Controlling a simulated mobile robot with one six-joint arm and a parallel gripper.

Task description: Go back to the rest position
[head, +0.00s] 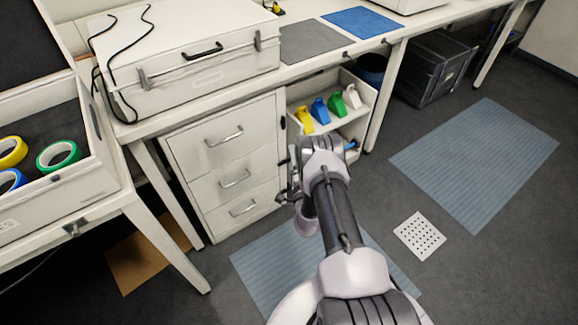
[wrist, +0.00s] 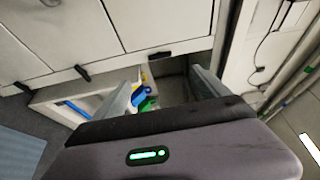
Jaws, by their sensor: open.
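My arm reaches forward from the bottom of the head view, over the floor towards the bench. My gripper (head: 288,181) is in front of the white drawer cabinet (head: 207,140), partly hidden by my own wrist. In the wrist view my gripper (wrist: 165,88) has its two fingers spread wide apart, with nothing held between them. Beyond the fingers is an open pull-out drawer (wrist: 68,95) with coloured items inside, partly hidden by the left finger.
The drawer holds yellow (head: 304,119), blue (head: 320,110), green (head: 337,104) and white (head: 352,96) items. A white case (head: 180,55) stands on the bench. A perforated white plate (head: 419,235) and blue mats (head: 475,160) lie on the floor. A black box (head: 433,70) stands under the bench.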

